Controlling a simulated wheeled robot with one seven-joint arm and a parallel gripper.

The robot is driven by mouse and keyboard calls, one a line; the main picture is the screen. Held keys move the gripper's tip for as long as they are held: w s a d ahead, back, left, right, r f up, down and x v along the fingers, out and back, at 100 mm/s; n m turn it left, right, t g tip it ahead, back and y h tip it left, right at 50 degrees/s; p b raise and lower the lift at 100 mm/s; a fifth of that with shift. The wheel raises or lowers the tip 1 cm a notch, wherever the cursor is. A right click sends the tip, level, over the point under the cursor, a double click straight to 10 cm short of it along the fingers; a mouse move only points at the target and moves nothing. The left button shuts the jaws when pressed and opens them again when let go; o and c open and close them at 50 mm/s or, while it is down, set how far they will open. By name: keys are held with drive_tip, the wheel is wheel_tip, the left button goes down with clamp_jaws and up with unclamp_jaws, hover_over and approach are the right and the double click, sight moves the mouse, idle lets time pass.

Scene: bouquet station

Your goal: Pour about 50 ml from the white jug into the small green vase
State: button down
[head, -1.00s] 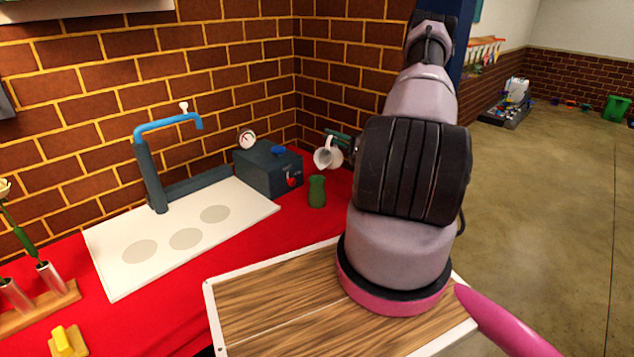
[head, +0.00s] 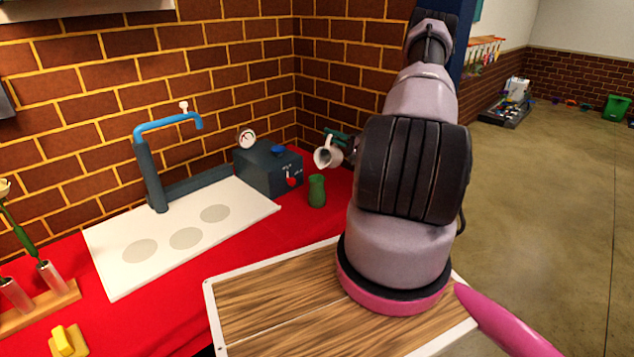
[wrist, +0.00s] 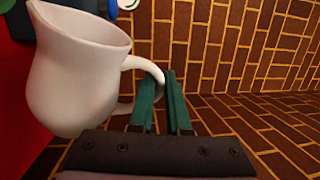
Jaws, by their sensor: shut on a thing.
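The white jug (head: 324,157) hangs in the air just above and slightly right of the small green vase, tilted with its mouth toward the left. My gripper (head: 337,137) is shut on the jug's handle. In the wrist view the jug (wrist: 75,75) fills the left side, and the green fingers of my gripper (wrist: 162,110) close around its handle. The small green vase (head: 317,191) stands upright on the red cloth. No stream of water shows, and the liquid inside the jug cannot be seen.
A dark box (head: 268,172) with a gauge and red knob stands left of the vase. A white board (head: 165,262) with grey circles and a blue tap (head: 168,123) are further left. Brick walls close off the back. My arm covers the right.

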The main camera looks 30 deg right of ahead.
drive_tip(key=shift+s+a+r+n+p, duration=0.35)
drive_tip(key=shift+a+n+p, duration=0.1)
drive_tip(key=shift+n, duration=0.25)
idle(1.3)
drive_tip(key=w+d+f+m, duration=0.1)
drive_tip(key=m, duration=0.1)
drive_tip(key=d+f+m, duration=0.1)
drive_tip(key=m, duration=0.1)
drive_tip(key=shift+w+d+f, duration=0.35)
drive_tip(key=shift+w, duration=0.05)
drive_tip(key=shift+w+d+f+m+h, duration=0.3)
drive_tip(key=shift+f+m, duration=0.2)
drive_tip(key=shift+m, duration=0.25)
drive_tip(key=shift+w+d+f+m+h, duration=0.15)
drive_tip(key=shift+d+f+m+h, duration=0.3)
drive_tip(key=shift+m, duration=0.3)
drive_tip(key=shift+a, duration=0.1)
